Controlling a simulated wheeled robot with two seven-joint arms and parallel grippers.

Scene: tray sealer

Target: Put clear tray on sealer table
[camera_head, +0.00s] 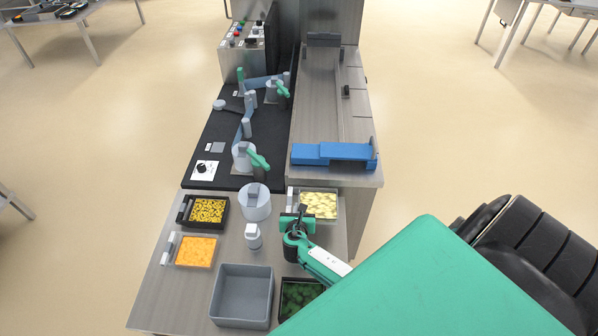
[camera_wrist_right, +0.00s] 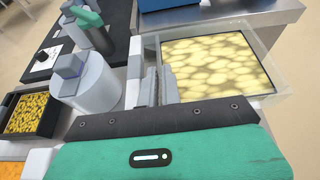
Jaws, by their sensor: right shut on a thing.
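A clear tray (camera_head: 334,213) filled with pale yellow pieces is at the back right of the near counter; it also shows in the right wrist view (camera_wrist_right: 284,78). My right gripper (camera_head: 299,211) is shut on its left wall; in the right wrist view its fingers (camera_wrist_right: 160,88) pinch that wall from both sides. I cannot tell whether the tray touches the counter. The steel sealer table (camera_head: 318,100) stands just beyond, with a blue part (camera_head: 325,153) across its near end. My left gripper is out of view.
On the near counter (camera_head: 158,300) are a black tray of yellow pieces (camera_head: 184,211), a tray of orange pieces (camera_head: 176,252), a grey bin (camera_head: 243,322), a white bottle (camera_head: 253,238), a pale cylinder (camera_head: 256,206) and a dark tray of green pieces (camera_head: 283,298). A black machine bed (camera_head: 208,168) lies left of the table.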

